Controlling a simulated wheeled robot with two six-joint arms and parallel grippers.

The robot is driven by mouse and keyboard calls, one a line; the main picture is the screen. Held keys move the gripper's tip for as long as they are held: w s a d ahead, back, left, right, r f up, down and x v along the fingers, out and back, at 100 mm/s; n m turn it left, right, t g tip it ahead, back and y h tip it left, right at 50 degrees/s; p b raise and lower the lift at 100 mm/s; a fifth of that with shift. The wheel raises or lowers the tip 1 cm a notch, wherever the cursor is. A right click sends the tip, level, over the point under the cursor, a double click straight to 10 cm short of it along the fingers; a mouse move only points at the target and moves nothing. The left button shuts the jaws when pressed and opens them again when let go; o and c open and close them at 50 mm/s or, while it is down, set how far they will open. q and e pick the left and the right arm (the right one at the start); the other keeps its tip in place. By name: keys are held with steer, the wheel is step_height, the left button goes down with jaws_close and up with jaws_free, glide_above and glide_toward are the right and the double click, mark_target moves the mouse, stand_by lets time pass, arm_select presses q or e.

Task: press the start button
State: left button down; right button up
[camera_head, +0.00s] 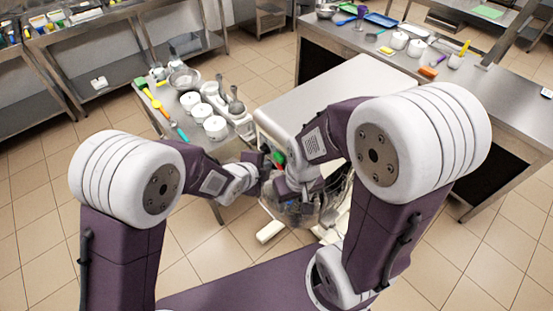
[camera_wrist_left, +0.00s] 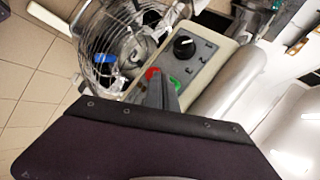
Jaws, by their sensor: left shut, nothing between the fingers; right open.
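The green start button (camera_wrist_left: 174,82) sits on the machine's control panel beside a red button (camera_wrist_left: 152,73). In the left wrist view my left gripper (camera_wrist_left: 160,82) is shut and empty. Its fingertips lie between the two buttons in the picture and partly cover the green one; I cannot tell whether they touch it. In the head view a small green spot shows (camera_head: 279,158) just right of my left gripper (camera_head: 264,163). My right gripper (camera_head: 290,188) is open, lower and in front of the machine, with its fingers partly lost against the wire guard.
The panel also has a black knob (camera_wrist_left: 184,46). A wire guard (camera_wrist_left: 108,42) surrounds the mixing bowl beside the panel. A side table (camera_head: 168,118) with white pots and utensils stands at the left. A steel counter (camera_head: 500,100) stands at the right.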

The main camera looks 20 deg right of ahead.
arm_select(q)
steer(key=shift+d, duration=0.1)
stand_by(0.6)
steer(key=shift+w+d, duration=0.15)
steer(key=shift+d, duration=0.15)
